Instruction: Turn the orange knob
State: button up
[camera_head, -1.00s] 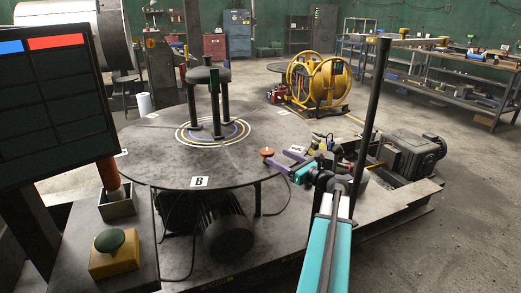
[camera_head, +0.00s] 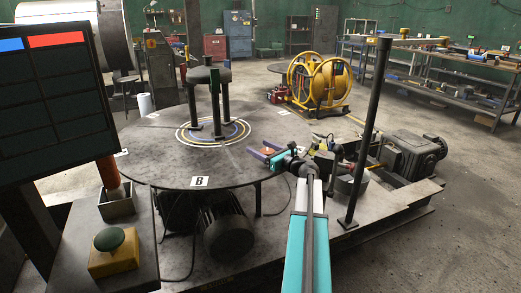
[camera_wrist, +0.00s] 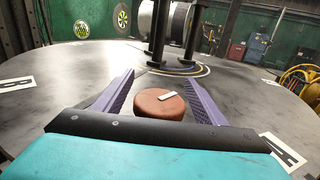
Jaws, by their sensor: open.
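The orange knob (camera_wrist: 158,104) is a round, reddish-orange disc with a small white mark on top. In the wrist view it sits between the two purple fingers of my gripper (camera_wrist: 157,98), with a gap visible on the left side. My gripper is open, and I cannot tell whether the right finger touches the knob. In the head view my gripper (camera_head: 267,156) is low at the right edge of the round table (camera_head: 155,160), and the knob is mostly hidden by the fingers.
A stool-like stand (camera_head: 208,77) rises from the table's middle. A dark vertical post (camera_head: 369,130) stands right of my arm. A green button on a yellow box (camera_head: 112,252) and a dark screen (camera_head: 50,100) are at the left. A label B (camera_head: 199,182) lies on the table.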

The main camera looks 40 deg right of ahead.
jog(key=c, duration=0.9)
jog(key=shift+a, duration=0.15)
jog(key=shift+c, duration=0.7)
jog(key=shift+d+m+h, duration=0.2)
jog(key=shift+m+h, duration=0.4)
jog(key=shift+h, duration=0.3)
jog(key=shift+s+d+m+g+h, duration=0.1)
jog(key=shift+d+m+g+h, duration=0.2)
jog(key=shift+m+h, duration=0.6)
jog(key=shift+d+m+g+h, duration=0.15)
jog(key=shift+m+g+h, duration=0.25)
jog(key=shift+h, duration=0.8)
jog(key=shift+s+d+f+m+g+h+b, duration=0.15)
jog(key=shift+m+g+h, duration=0.15)
jog(key=shift+m+h, duration=0.3)
jog(key=shift+d+r+m+g+h+b, duration=0.1)
jog(key=shift+d+m+g+h+b, duration=0.2)
jog(key=shift+h, duration=0.45)
jog(key=shift+s+d+f+m+g+h+b, duration=0.1)
jog(key=shift+m+g+h, duration=0.2)
jog(key=shift+m+h, duration=0.35)
jog(key=shift+d+m+g+h, duration=0.15)
jog(key=shift+m+g+h, duration=0.45)
jog(key=shift+m+h, duration=0.1)
